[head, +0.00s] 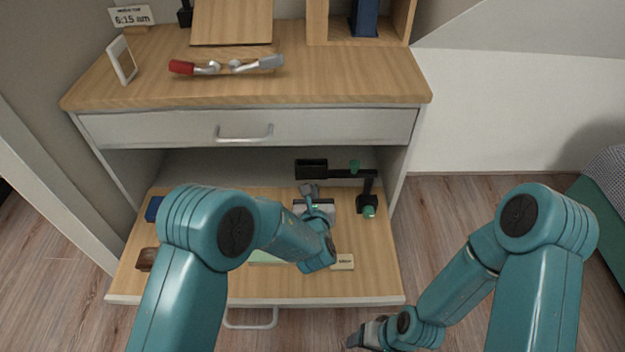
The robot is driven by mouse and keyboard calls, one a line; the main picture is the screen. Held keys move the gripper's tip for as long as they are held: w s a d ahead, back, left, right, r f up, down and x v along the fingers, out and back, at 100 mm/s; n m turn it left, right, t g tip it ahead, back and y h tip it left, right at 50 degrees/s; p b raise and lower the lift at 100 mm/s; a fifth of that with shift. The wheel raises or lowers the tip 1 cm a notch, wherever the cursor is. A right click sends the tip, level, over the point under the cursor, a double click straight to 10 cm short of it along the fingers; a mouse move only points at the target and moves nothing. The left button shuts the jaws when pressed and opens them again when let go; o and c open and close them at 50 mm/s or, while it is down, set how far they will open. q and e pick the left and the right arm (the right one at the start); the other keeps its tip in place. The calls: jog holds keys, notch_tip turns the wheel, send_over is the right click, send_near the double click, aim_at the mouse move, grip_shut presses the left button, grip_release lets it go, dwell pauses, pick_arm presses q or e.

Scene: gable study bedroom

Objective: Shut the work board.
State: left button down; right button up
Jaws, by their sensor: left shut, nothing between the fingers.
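The work board (375,275) is a wooden surface standing out from the desk's lower opening, with a pale front edge. A metal handle (250,318) shows below that edge. My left gripper (309,192) is over the right half of the board, near a black stand, with its fingers shut and nothing held. My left arm hides the middle of the board. My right gripper (362,336) is low, in front of the board's right corner and clear of it; I cannot make out its fingers.
On the board are a black stand (367,190), a blue item (153,209), a brown item (146,258) and a small label block (343,262). Above it is a closed drawer with a handle (244,134). Open floor lies to the right, before a bed (605,195).

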aim_at(313, 170)
pick_arm(q)
jog(key=x, duration=0.3)
jog(key=b+x, duration=0.1)
jog(key=shift+w+r, duration=0.2)
jog(key=shift+w, duration=0.8)
jog(key=shift+r, duration=0.1)
jog(key=shift+w, duration=0.1)
